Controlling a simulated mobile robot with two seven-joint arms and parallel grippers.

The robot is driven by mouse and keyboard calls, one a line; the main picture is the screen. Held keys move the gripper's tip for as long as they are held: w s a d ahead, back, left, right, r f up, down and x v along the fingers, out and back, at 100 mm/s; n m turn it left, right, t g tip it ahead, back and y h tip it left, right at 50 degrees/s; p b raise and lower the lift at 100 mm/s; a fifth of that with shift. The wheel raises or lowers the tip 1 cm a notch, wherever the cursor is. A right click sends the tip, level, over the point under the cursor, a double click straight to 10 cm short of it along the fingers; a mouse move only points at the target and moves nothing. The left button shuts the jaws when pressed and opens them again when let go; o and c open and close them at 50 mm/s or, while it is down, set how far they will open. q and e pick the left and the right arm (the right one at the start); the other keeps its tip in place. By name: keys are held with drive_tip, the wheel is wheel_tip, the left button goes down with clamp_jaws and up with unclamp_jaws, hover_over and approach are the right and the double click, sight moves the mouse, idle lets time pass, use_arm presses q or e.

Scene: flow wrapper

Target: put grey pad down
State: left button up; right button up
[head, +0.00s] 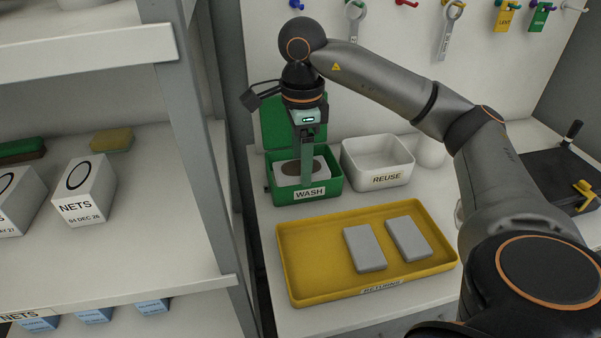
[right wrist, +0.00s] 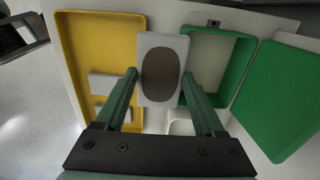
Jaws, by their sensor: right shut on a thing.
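A grey pad with a dark oval stain (right wrist: 162,72) is between the green fingers of my right gripper (right wrist: 160,85), which is shut on its two sides. In the head view the pad (head: 287,172) shows at the mouth of the green box labelled WASH (head: 309,192), with my right gripper (head: 307,168) pointing down at it. In the right wrist view the pad overlaps the near wall of the green box (right wrist: 242,65); I cannot tell its height. Two plain grey pads (head: 365,248) (head: 408,238) lie in the yellow tray (head: 312,291). My left gripper is not in view.
A white bin labelled REUSE (head: 377,163) stands right of the green box, with its inside clear. The green box's lid (head: 286,122) stands open behind it. The yellow tray's left part is bare. A shelf post (head: 200,140) rises at the left. Tags hang on the wall board.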

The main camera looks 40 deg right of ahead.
drive_tip(key=w+d+f, duration=0.3)
drive_tip(key=f, duration=0.1)
drive_tip(key=w+d+f, duration=0.3)
drive_tip(key=w, duration=0.1)
drive_tip(key=shift+w+d+f, duration=0.1)
drive_tip(key=shift+d+f, duration=0.25)
drive_tip(key=shift+d, duration=0.05)
drive_tip(key=shift+w+d+f, duration=0.2)
drive_tip(key=shift+d+f, duration=0.05)
drive_tip(key=shift+f, duration=0.2)
drive_tip(key=shift+f+b, duration=0.35)
drive_tip(key=shift+f, duration=1.1)
drive_tip(key=shift+f, duration=0.2)
drive_tip(key=o, duration=1.3)
